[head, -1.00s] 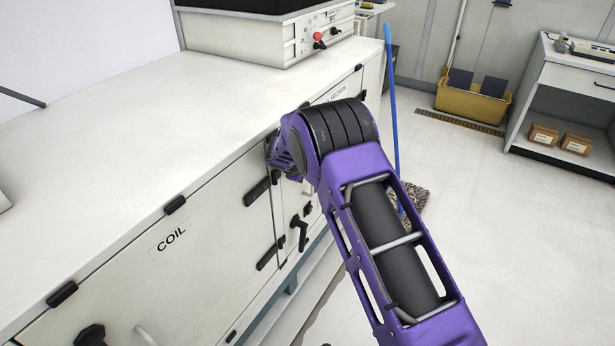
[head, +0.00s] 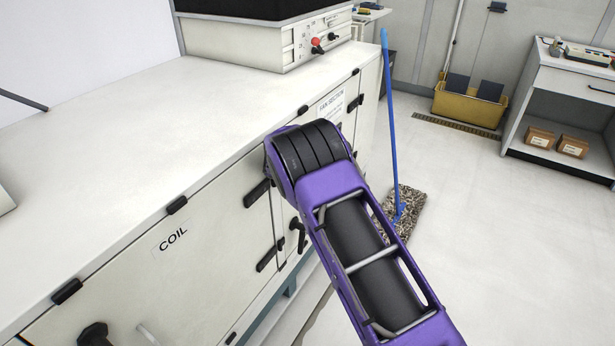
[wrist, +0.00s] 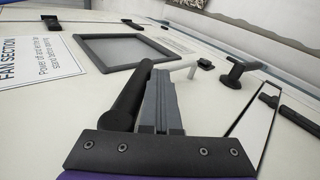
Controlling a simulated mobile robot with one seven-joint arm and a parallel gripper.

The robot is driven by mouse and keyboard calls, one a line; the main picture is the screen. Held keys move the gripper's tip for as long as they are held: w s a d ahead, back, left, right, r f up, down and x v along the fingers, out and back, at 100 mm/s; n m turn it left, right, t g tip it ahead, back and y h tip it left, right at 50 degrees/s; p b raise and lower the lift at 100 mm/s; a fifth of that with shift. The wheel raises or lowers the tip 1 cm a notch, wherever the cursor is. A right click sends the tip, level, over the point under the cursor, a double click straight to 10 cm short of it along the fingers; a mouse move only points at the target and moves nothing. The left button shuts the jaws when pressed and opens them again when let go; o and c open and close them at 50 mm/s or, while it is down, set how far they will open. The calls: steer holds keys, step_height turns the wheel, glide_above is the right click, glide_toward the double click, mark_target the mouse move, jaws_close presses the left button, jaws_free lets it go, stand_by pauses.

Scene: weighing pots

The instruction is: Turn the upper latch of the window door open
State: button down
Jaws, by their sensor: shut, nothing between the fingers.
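The window door (wrist: 90,105) fills much of the wrist view, with a dark-framed window (wrist: 125,48) in it. The upper latch (wrist: 130,95), a black lever, lies along the left side of my gripper fingers. The lower latch (wrist: 240,68), also black, stands to the right. My gripper (wrist: 163,85) is shut and empty, its tips close beside the upper latch; I cannot tell whether they touch. In the head view my arm hides the gripper and the upper latch, while the lower latch (head: 298,233) shows beside the arm.
A white handle (wrist: 183,66) sits between the two latches. A "FAN SECTION" sign (wrist: 40,62) is at left in the wrist view. The COIL door (head: 150,265) adjoins at left in the head view. A blue mop (head: 391,120) stands beyond my arm; the floor right is clear.

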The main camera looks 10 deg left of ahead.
steer(key=shift+w+d+r, duration=0.1)
steer(key=shift+w, duration=0.15)
stand_by(3.0)
stand_by(0.3)
